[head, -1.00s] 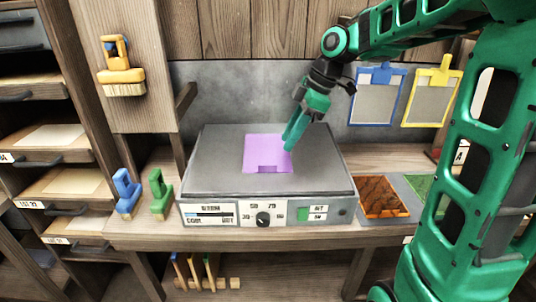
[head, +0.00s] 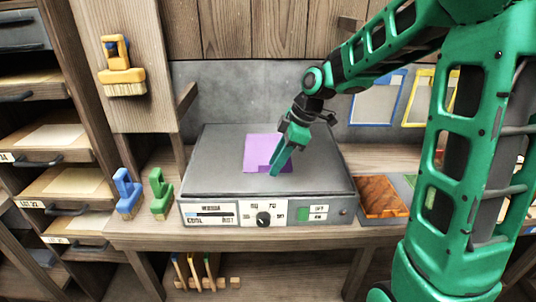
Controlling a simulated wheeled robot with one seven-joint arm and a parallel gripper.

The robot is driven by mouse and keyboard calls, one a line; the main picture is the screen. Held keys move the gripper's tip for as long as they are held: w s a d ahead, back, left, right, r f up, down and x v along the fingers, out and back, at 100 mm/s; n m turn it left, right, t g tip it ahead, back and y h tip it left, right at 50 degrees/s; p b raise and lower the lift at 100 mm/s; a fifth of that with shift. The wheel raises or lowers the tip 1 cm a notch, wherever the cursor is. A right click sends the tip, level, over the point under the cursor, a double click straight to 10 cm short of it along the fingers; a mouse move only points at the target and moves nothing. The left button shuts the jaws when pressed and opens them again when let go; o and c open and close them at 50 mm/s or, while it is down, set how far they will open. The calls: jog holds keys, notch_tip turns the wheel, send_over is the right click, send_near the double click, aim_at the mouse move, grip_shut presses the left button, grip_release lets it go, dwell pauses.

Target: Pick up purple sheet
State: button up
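The purple sheet (head: 262,150) lies flat on the grey top of the hot-plate box (head: 222,165) in the middle of the head view. A darker notch or tab shows at its front edge. My green gripper (head: 275,170) points down over the sheet's front right part, with its tips at or just above the sheet near that tab. The fingers overlap in this view, so I cannot tell whether they are open or touching the sheet. Part of the sheet's right side is hidden behind the gripper.
The box has a dial (head: 263,219) on its front. A blue brush (head: 127,190) and a green brush (head: 160,193) stand left of it. A brown textured sheet (head: 380,197) lies to the right. A yellow brush (head: 121,75) hangs on the left post.

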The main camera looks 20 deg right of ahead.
grip_shut()
jog(key=shift+r, duration=0.2)
jog(key=shift+r, duration=0.65)
notch_tip(320, 180, up, 3)
jog(key=shift+d+f, duration=0.1)
jog(key=s+a+r, duration=0.3)
jog(key=a+r, duration=0.3)
jog(key=a, duration=0.5)
jog(key=shift+s+a+r, duration=0.15)
jog(key=shift+s+r, duration=0.15)
